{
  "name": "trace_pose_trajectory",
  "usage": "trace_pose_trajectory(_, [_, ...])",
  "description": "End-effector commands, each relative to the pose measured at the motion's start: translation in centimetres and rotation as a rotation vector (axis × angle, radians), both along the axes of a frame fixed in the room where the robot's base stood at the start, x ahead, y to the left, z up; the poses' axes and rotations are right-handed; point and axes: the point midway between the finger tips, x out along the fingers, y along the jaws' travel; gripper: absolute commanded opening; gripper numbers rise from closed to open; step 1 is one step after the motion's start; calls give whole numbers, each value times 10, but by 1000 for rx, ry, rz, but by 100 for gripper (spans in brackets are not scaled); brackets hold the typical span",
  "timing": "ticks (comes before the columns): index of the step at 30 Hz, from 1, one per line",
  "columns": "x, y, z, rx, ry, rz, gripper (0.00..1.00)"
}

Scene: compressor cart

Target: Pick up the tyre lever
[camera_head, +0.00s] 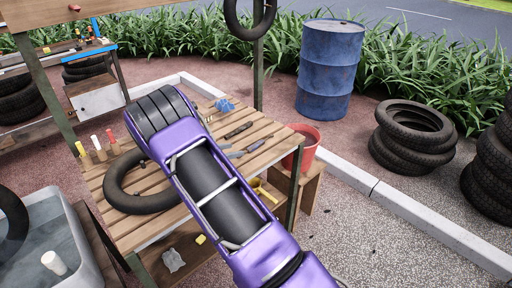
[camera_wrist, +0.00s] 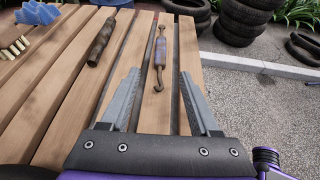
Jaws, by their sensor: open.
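A slim metal tool with a hooked near end and a thicker grey-brown middle, which looks like the tyre lever (camera_wrist: 160,52), lies on the slatted wooden table. It shows small in the head view (camera_head: 257,146). My gripper (camera_wrist: 158,73) is open and empty, its two grey fingers pointing toward the tool. In the wrist view the tool lies between and beyond the fingertips. A thin dark rod or edge runs along its left side; I cannot tell which. In the head view my purple arm hides most of the gripper. A dark brown handled tool (camera_wrist: 101,42) lies to the left.
The table (camera_head: 150,225) also bears a blue crumpled thing (camera_head: 225,105), a black tyre or tube (camera_head: 115,190) and several upright coloured sticks. A red bucket (camera_head: 309,145) stands by its right end. A blue drum (camera_head: 328,75) and stacked tyres (camera_head: 412,135) stand beyond.

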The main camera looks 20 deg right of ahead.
Motion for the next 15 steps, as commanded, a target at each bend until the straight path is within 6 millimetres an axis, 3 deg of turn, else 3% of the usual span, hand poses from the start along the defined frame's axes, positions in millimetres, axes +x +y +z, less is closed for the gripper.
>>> trace_pose_trajectory(4, [10, -24, -11, 0, -1, -3, 62])
trace_pose_trajectory(15, [19, -46, -21, 1, -1, -2, 62])
